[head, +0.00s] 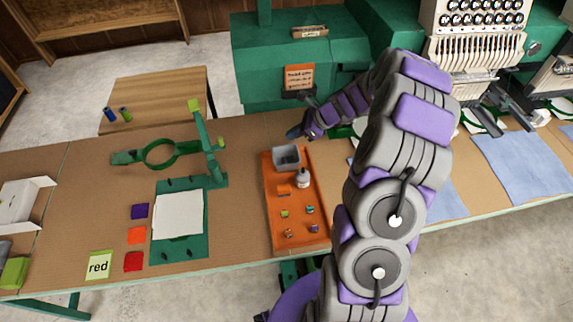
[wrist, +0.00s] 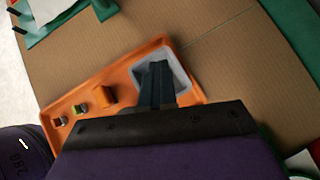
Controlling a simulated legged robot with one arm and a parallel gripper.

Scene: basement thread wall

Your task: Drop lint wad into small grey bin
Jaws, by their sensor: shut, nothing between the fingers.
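The small grey bin (head: 286,148) stands at the far end of the orange tray (head: 271,215). In the wrist view, its pale rim (wrist: 184,68) shows around and behind my fingers. My gripper (head: 293,133) is just beyond the bin in the head view. In the wrist view, my gripper (wrist: 158,66) is shut, with its dark fingers together and its tips over the bin's opening. Nothing shows between them. I cannot pick out a lint wad in either view. The bin's inside is partly covered by my fingers in the wrist view.
A small white bottle (head: 302,178), an orange block (head: 284,190) and several small spools share the tray. An embroidery machine (head: 475,45) is at the right. Brown worktop between stand and tray is clear.

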